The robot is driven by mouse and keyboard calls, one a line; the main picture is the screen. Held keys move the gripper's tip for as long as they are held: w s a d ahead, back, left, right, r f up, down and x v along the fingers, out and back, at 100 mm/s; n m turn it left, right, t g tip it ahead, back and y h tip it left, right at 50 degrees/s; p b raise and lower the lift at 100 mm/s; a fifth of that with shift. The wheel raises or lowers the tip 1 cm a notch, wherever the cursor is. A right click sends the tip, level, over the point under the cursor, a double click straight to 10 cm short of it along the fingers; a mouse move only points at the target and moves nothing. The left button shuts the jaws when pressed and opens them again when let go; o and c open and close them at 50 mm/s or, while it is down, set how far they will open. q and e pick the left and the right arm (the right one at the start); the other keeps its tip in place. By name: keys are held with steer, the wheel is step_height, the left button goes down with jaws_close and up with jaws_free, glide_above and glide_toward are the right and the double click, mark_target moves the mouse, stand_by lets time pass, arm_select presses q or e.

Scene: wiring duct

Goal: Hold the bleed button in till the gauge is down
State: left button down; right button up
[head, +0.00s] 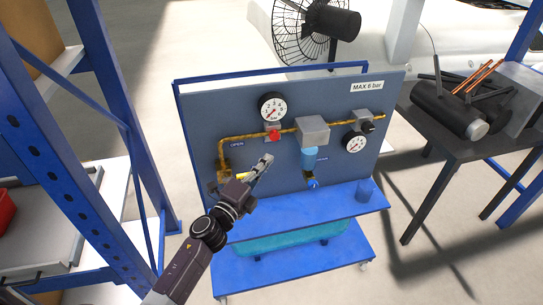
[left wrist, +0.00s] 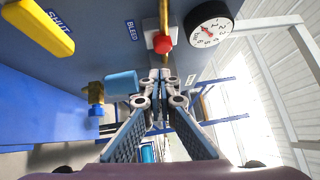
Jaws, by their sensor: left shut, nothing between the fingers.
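The red bleed button (head: 274,135) sits on the yellow pipe of the grey panel, under a round white gauge (head: 272,108). In the left wrist view the button (left wrist: 162,43) is beside the BLEED label, and the gauge (left wrist: 210,27) is to its right with a red needle; I cannot read its value surely. My left gripper (head: 266,159) is shut and empty, in front of the panel and below the button in the head view. Its closed fingertips (left wrist: 160,76) appear apart from the button. My right gripper is not in view.
A second gauge (head: 354,142) and a blue filter bowl (head: 308,160) are to the right. A yellow handle (left wrist: 38,27) by the SHUT label is near my left gripper. A blue shelf (head: 300,211) juts out below. A blue rack stands left, a dark table (head: 463,150) right.

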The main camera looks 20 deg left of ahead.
arm_select(q)
steer(key=shift+s+a+f+b, duration=0.1)
steer(key=shift+s+a+b, duration=0.1)
steer(key=shift+s, duration=1.15)
steer(key=shift+s+a+b, duration=0.1)
steer(key=shift+s+b, duration=0.1)
steer(key=shift+s, duration=1.15)
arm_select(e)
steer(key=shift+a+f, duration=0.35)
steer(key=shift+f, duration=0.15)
arm_select(q)
steer(key=shift+f, duration=0.1)
